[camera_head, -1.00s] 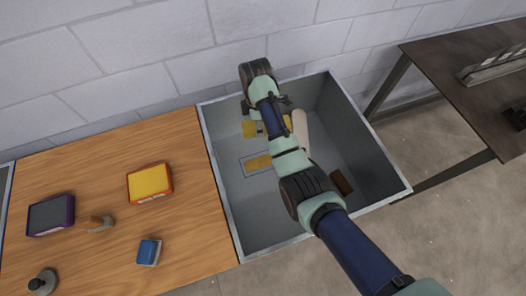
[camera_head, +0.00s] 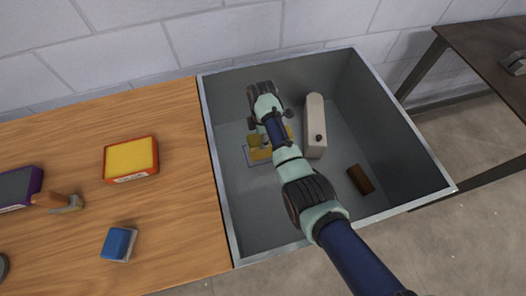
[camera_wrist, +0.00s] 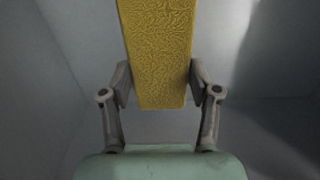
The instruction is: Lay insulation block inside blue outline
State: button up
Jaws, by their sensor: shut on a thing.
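My gripper (camera_wrist: 160,84) is shut on a yellow, rough-textured insulation block (camera_wrist: 157,45), which rises upward between the fingers in the wrist view. In the head view, my arm hangs into a grey open bin and partly hides the gripper and held block. Yellow surfaces show left of the gripper (camera_head: 254,140), with another yellow patch just below (camera_head: 261,154). I cannot tell which of them belong to the held block. A blue outline (camera_head: 246,161) is on the bin floor at the left, its right part hidden by my arm and its inside partly covered by yellow.
The grey bin (camera_head: 222,190) has high walls. A cream long block (camera_head: 315,130) and a brown block (camera_head: 361,179) lie inside, right of my arm. The wooden table (camera_head: 80,130) at left holds a yellow-orange box (camera_head: 131,159) and a blue block (camera_head: 118,243).

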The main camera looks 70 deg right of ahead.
aim_at(262, 152)
jog(key=shift+f+b, duration=2)
jog(key=shift+f, duration=2.55)
jog(key=o, duration=1.2)
jog(key=shift+c, duration=0.2)
jog(key=shift+r, duration=0.1)
notch_tip(262, 152, up, 12)
jog(key=p, duration=0.6)
jog(key=shift+r+p, duration=0.15)
jog(key=shift+p, duration=0.2)
